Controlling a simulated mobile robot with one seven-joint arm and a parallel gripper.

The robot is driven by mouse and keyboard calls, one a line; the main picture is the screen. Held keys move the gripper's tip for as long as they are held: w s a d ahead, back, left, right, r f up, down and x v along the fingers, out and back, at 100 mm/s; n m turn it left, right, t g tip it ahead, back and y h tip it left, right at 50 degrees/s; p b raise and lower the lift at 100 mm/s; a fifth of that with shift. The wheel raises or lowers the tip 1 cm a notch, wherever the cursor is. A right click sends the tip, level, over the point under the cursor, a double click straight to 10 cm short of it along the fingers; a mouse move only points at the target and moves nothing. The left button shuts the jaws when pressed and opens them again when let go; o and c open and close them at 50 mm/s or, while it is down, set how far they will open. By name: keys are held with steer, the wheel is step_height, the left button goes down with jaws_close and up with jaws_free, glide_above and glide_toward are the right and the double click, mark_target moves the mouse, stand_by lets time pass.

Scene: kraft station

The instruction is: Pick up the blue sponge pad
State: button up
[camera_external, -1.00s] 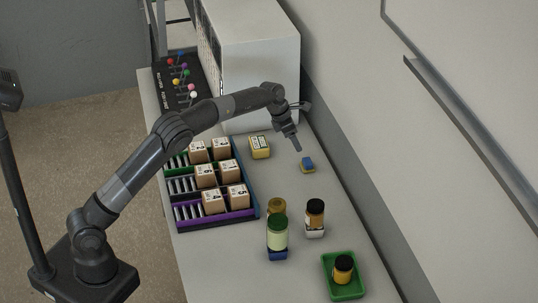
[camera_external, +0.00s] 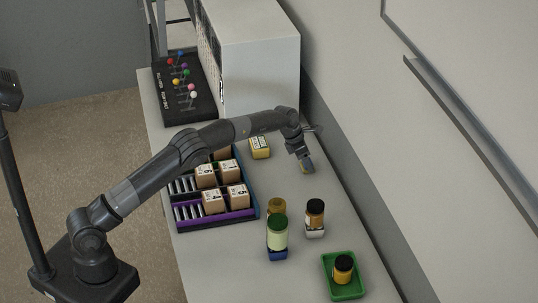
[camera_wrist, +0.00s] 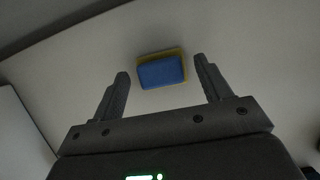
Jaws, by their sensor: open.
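The blue sponge pad (camera_wrist: 161,72) lies on the table, blue on top with a yellow layer showing at its edge. In the wrist view it sits ahead of and between the two fingers of my gripper (camera_wrist: 165,84). The fingers are apart and none touches the pad in that view. In the external view my gripper (camera_external: 306,165) is over the sponge pad (camera_external: 309,168) and hides much of it. How high the fingertips are above the table is hard to tell.
A rack (camera_external: 215,223) of brown boxes is further left. Several jars, one a brown jar (camera_external: 315,212), and a green tray (camera_external: 329,288) stand nearer the camera. A large white cabinet (camera_external: 262,60) is behind; a wall runs along the right.

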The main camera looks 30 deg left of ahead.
steer(key=shift+c, duration=0.3)
steer(key=c, duration=1)
